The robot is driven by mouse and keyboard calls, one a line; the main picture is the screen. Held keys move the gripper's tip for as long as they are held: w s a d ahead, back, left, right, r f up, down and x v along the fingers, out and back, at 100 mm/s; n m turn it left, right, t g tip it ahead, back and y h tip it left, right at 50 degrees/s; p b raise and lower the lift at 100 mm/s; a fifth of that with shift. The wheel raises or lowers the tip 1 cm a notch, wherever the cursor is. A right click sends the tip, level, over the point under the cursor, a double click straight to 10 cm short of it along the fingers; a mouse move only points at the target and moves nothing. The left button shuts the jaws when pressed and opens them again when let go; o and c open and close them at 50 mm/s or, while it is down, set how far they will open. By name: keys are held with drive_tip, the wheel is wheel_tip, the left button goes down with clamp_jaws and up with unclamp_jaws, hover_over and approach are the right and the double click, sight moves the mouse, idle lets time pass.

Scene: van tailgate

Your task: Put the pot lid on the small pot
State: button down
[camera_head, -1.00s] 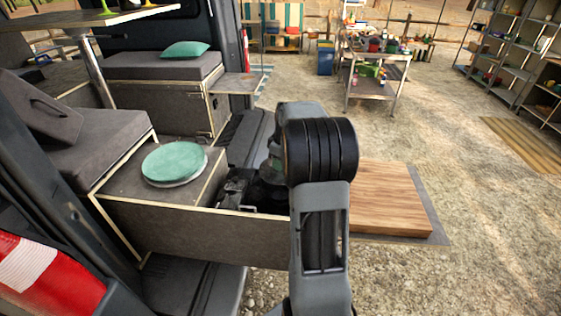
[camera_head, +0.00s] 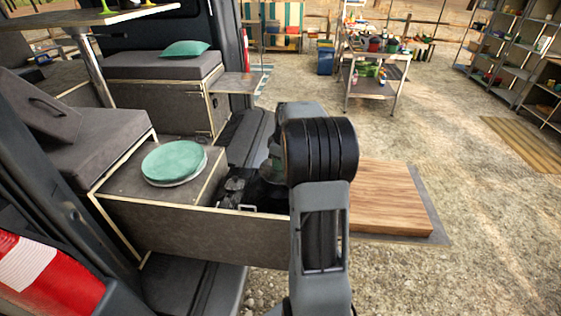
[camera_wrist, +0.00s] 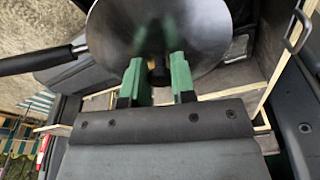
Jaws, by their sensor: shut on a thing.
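In the wrist view, my gripper (camera_wrist: 158,72) has its green fingers closed around the dark knob of a shiny, round metal pot lid (camera_wrist: 205,32). A long black handle with a metal end (camera_wrist: 35,62) sticks out to the left from the lid's edge. It looks like the small pot's handle, but the pot's body is hidden behind the lid. I cannot tell whether the lid touches the pot's rim. In the head view, my arm hides most of the gripper, and I cannot make out the lid or pot there.
A wooden board (camera_head: 388,198) is to the right of my arm. A work table (camera_head: 376,62) stands farther back. Open gravel lies to the right.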

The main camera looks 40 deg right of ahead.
drive_tip(key=shift+c, duration=2)
unclamp_jaws()
drive_tip(key=shift+r+p, duration=2.55)
drive_tip(key=shift+r, duration=0.95)
